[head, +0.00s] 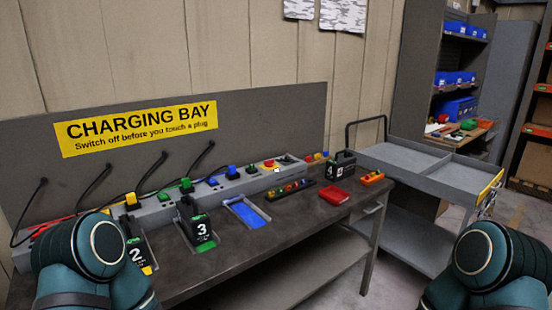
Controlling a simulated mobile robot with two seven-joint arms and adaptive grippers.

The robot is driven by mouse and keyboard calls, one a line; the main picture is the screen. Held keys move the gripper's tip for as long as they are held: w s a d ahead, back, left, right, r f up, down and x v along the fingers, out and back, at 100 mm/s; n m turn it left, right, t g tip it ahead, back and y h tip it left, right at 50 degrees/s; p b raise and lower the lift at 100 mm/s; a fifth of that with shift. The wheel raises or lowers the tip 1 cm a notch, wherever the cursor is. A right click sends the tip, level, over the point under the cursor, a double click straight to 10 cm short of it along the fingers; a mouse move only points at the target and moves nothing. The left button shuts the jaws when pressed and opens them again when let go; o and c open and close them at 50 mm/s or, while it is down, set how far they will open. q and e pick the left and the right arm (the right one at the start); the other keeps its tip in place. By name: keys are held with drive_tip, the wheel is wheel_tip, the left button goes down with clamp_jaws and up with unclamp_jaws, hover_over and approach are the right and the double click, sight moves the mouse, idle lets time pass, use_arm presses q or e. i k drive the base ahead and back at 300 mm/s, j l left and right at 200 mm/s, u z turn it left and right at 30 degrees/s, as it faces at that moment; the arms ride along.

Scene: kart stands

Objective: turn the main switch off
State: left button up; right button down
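A long grey power strip (160,208) runs along the back of the bench. Near its right end sits a red part on a yellow base (269,163), which looks like the main switch. It is too small to tell which way it is set. Coloured plugs stand along the strip: a yellow one (131,200), a green one (186,185) and a blue one (232,172). Round teal and black links of my arms show at the lower left and lower right. Neither gripper is in view.
Black batteries numbered 2 (136,252) and 3 (197,220) stand before the strip, with an empty blue bay (246,213) beside them. Battery 4 (340,171), a red box (334,196) and an orange item (372,177) lie to the right. A grey cart (425,170) adjoins the bench.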

sight(268, 163)
drive_tip(key=i+l, duration=0.3)
drive_tip(key=l, duration=0.15)
drive_tip(key=i+l+u, duration=0.1)
drive_tip(key=i+l, duration=0.5)
drive_tip(key=l, duration=0.3)
drive_tip(key=i+l, duration=0.25)
drive_tip(key=l, duration=0.2)
drive_tip(key=i+j+u, duration=0.05)
